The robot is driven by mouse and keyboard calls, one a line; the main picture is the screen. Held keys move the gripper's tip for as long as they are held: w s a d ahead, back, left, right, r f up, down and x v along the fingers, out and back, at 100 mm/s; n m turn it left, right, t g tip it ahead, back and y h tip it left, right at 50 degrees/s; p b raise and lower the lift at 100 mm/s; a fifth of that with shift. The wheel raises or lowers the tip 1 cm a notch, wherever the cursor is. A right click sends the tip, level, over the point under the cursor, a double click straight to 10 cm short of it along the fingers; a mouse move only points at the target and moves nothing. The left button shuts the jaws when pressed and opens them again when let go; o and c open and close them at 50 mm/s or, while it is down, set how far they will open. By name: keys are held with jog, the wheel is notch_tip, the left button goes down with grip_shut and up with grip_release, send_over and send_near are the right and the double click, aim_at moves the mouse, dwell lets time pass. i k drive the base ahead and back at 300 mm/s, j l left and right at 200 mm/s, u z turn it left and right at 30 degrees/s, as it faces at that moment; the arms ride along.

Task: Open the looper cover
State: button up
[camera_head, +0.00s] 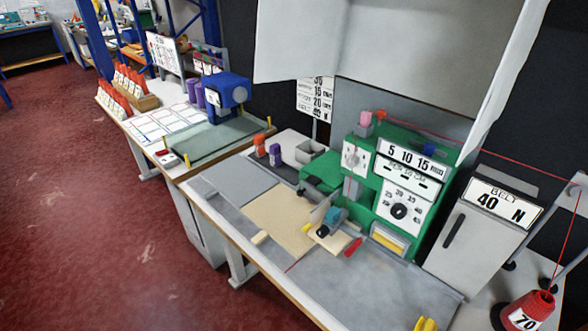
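The green machine (418,170) stands at the back of the near worktable. It has a "5 10 15 mm" label and a round black dial (399,211). Low on its front right is a small grey-framed panel with a yellow face (388,239); this may be the looper cover, but no label shows there. It looks closed, though it is too small to be sure. A teal part (331,220) and a thin grey plate sit in front of the machine's left side.
A cream sheet (272,218) lies on the grey worktable (345,285). A red piece (353,247) lies near the machine. A large pale panel (390,60) hangs above. Red floor (90,230) is open at left.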

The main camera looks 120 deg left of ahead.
aim_at(326, 168)
jog(key=u, duration=2.9)
jog(key=k+j, duration=0.15)
jog(key=k, duration=0.35)
jog(key=i+l, duration=0.15)
jog(key=i, duration=0.35)
